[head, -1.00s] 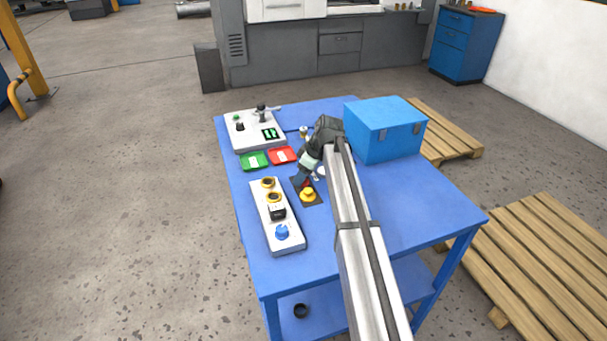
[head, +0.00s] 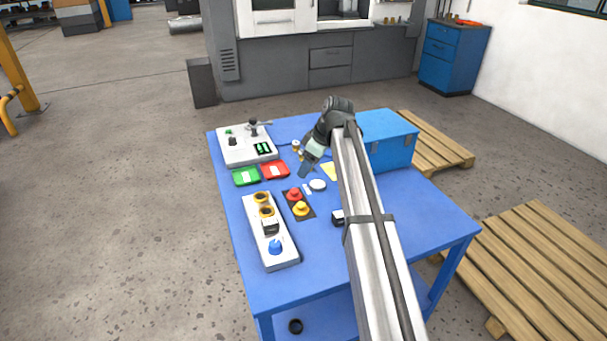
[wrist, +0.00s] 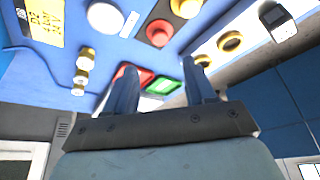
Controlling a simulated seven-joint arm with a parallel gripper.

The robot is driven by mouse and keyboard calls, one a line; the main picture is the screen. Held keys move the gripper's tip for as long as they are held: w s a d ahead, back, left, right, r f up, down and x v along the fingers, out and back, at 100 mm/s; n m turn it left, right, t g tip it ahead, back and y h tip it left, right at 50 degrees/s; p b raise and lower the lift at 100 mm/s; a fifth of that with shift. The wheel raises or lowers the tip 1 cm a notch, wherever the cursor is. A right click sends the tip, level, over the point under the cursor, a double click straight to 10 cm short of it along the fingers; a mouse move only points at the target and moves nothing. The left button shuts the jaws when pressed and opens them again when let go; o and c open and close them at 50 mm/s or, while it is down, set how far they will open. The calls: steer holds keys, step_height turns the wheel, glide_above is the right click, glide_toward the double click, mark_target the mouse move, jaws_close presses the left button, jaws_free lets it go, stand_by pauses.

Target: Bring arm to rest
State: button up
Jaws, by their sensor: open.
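My gripper (head: 305,169) is above the blue table (head: 400,225), near the red tray, and nothing is between its fingers. In the wrist view my gripper (wrist: 160,85) shows two separate fingers, spread apart. The dark pad with a red valve (head: 294,194) and a yellow valve (head: 301,209) lies in front of it, apart from the fingers. My arm crosses the right half of the table and hides part of it.
A blue box (head: 392,150) stands behind my arm. A white panel with rings and a blue knob (head: 275,246) lies at the table's left. Wooden pallets (head: 545,260) lie at right.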

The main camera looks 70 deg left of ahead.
steer(key=shift+w+d+r, duration=0.15)
steer(key=shift+r, duration=0.4)
